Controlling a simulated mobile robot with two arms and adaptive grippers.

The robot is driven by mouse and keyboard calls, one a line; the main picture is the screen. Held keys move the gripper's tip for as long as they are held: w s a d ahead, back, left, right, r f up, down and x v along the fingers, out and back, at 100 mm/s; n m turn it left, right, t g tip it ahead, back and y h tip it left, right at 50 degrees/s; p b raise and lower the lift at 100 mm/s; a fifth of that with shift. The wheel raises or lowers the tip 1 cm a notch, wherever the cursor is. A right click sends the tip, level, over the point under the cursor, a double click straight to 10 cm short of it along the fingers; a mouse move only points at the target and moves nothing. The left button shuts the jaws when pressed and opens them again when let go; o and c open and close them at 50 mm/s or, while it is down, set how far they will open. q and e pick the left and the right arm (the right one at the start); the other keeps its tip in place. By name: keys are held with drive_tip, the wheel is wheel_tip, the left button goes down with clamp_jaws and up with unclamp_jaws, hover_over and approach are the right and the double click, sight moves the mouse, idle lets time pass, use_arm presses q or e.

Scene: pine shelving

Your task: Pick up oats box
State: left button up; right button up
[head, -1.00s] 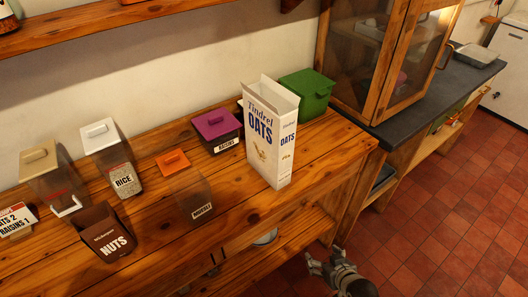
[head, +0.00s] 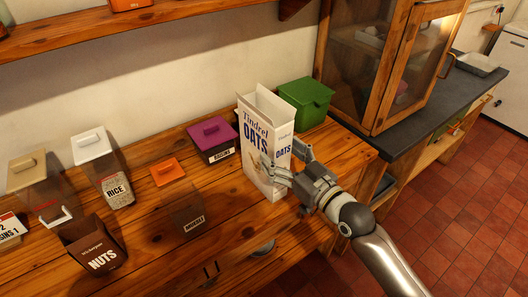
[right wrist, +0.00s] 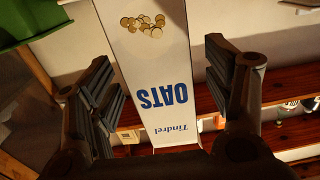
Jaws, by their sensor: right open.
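The oats box (head: 262,120) is a tall white carton with blue "Tindrel OATS" print and an open top. It stands upright on the wooden counter in the head view. My right gripper (head: 282,172) is at the box's lower right, its fingers open on either side of it. In the right wrist view the box (right wrist: 158,90) shows upside down between the two spread fingers (right wrist: 160,95), with a visible gap on each side. My left gripper is not in view.
A green lidded box (head: 306,100) stands close behind the oats. A purple-lidded raisins container (head: 212,138), an orange-lidded muesli container (head: 180,190), a rice container (head: 113,180) and a nuts box (head: 95,245) stand to the left. A glass-doored cabinet (head: 385,60) is at right.

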drive_tip(key=shift+w+a, duration=0.2)
drive_tip(key=shift+w+a+r+p, duration=0.2)
drive_tip(key=shift+w+a+p, duration=0.15)
drive_tip(key=shift+w, duration=0.1)
drive_tip(key=p+x, duration=0.1)
drive_tip(key=x, duration=0.2)
drive_tip(key=shift+w+a+f, duration=0.1)
drive_tip(key=shift+w+a, duration=0.2)
drive_tip(key=shift+w, duration=0.15)
drive_tip(key=c, duration=1.5)
